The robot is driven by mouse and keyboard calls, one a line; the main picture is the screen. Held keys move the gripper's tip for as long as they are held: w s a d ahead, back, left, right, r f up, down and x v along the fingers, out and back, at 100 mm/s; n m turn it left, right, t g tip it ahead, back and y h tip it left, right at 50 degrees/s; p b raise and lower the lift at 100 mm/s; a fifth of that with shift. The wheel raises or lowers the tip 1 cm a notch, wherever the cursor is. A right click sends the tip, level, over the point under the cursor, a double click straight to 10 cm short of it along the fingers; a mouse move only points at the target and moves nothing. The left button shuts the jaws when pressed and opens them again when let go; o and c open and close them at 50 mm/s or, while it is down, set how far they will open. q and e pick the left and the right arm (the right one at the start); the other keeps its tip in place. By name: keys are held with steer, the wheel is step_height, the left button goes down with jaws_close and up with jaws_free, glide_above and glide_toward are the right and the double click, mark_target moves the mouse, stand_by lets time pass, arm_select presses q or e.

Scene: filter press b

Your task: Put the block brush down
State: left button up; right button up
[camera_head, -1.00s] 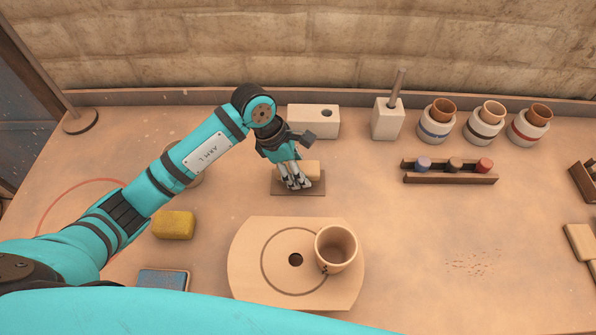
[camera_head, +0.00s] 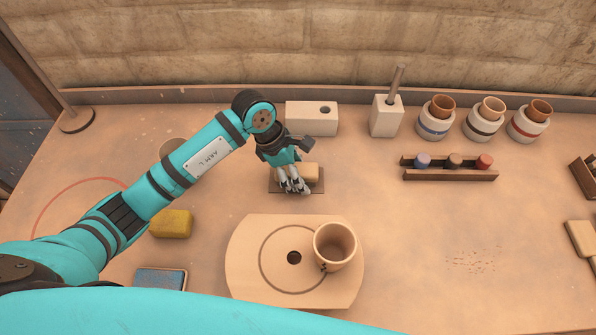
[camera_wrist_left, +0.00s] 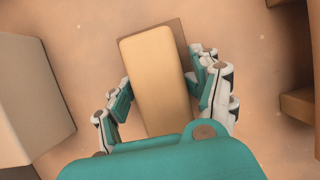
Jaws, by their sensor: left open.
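The block brush (camera_head: 311,172), a light tan wooden block, rests on a dark brown mat (camera_head: 312,188) behind the round-holed board. My left gripper (camera_head: 294,187) is over the block from above, its fingers hiding the block's left part. In the left wrist view the block (camera_wrist_left: 158,75) lies lengthwise between the open fingers of the gripper (camera_wrist_left: 168,92), with a gap visible on the left side; the right finger is close to it. The brush's underside is hidden. My right gripper is not in view.
A wooden board (camera_head: 245,275) with a cup (camera_head: 335,247) is in front. A yellow sponge (camera_head: 172,223) lies left. A small rack (camera_head: 450,174) is right; the table between is clear.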

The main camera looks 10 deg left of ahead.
arm_select(q)
steer(key=shift+a+f, duration=0.15)
steer(key=shift+a, duration=0.05)
steer(key=v, duration=1.3)
steer(key=shift+d, duration=0.2)
